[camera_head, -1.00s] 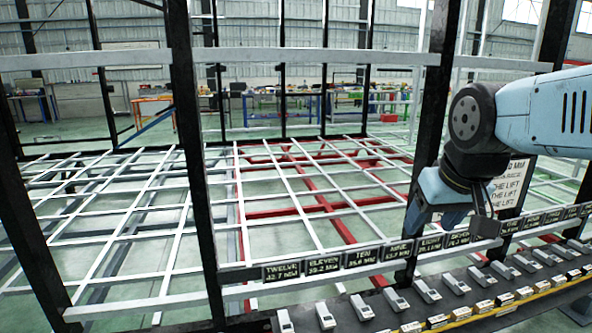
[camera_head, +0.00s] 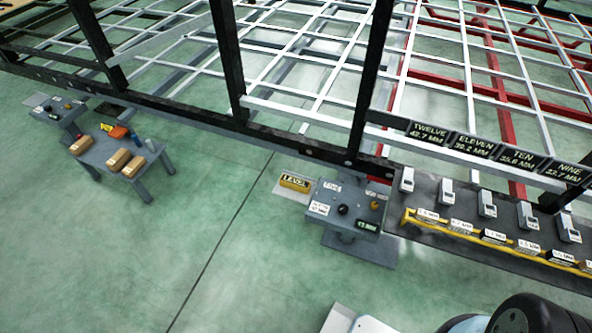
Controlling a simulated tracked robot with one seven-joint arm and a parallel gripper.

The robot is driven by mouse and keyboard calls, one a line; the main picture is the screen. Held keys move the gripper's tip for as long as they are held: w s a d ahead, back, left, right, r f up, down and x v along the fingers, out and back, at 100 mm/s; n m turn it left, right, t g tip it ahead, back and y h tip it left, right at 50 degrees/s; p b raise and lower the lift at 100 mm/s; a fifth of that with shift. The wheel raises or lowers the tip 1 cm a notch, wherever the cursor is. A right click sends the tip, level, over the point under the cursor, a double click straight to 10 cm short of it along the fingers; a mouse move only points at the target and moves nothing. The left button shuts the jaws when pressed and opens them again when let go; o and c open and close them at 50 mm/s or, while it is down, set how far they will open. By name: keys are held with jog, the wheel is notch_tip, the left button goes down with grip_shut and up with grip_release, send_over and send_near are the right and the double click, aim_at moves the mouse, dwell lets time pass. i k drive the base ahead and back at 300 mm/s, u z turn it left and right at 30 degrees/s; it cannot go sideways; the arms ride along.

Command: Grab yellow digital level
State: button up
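A yellow block with a dark label reading "LEVEL" (camera_head: 295,182), which looks like the yellow digital level, shows near the middle of the head view. It seems to rest on a pale plate (camera_head: 290,196) just left of a grey control box. My gripper is out of view. Only dark round parts and a bit of pale blue of my arm show at the bottom right corner, well to the right of and nearer than the level.
The grey control box (camera_head: 344,216) has a black knob. A bench (camera_head: 440,187) with several grey devices runs right of it. A small grey table (camera_head: 101,148) with brown boxes stands at left. The chassis frame (camera_head: 176,104) crosses behind. Green floor between is open.

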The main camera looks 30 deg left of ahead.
aim_at(290, 183)
jog(key=u, duration=1.6)
jog(key=k, duration=0.9)
jog(key=z, duration=0.05)
jog(key=i, duration=0.9)
jog(key=u, duration=0.65)
